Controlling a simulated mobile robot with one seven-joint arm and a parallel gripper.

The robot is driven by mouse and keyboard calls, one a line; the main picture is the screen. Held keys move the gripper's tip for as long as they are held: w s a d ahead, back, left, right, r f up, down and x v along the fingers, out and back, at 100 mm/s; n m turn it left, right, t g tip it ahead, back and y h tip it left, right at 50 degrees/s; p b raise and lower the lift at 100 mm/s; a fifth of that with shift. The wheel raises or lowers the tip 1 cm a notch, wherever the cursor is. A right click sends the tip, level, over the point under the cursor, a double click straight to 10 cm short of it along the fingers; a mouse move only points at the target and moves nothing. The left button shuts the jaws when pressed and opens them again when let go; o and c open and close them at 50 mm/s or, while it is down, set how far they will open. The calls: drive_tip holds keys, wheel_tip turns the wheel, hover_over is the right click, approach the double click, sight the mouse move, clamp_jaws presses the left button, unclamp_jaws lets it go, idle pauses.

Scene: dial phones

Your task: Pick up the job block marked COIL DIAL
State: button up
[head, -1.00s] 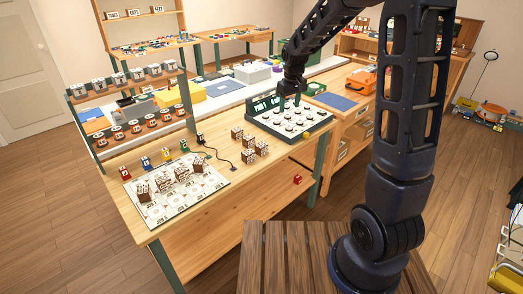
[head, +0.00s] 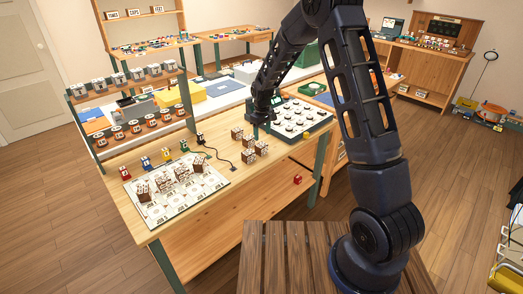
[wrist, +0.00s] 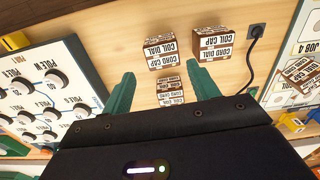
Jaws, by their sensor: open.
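Several brown-and-white job blocks stand on the wooden bench, grouped in the head view around one block (head: 248,157). My gripper (head: 262,122) is open and empty, just behind this group. In the wrist view, its green fingers (wrist: 161,72) reach toward the blocks. One block (wrist: 170,92) shows between the fingers, partly hidden by the gripper body. A left block (wrist: 160,53) and a right block (wrist: 212,46) lie beyond the fingertips. Their labels show words like CORD, COIL, DIAL and CAP upside down; I cannot tell surely which one is marked COIL DIAL.
A panel of white round knobs (head: 290,118) stands beside the gripper. A white job mat (head: 205,190) with more blocks lies at the front left. A black cable (head: 222,158) runs along the bench near the blocks.

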sight(262, 145)
drive_tip(key=shift+a+f, duration=0.2)
drive_tip(key=shift+f, duration=3.8)
drive_tip(key=c, duration=0.8)
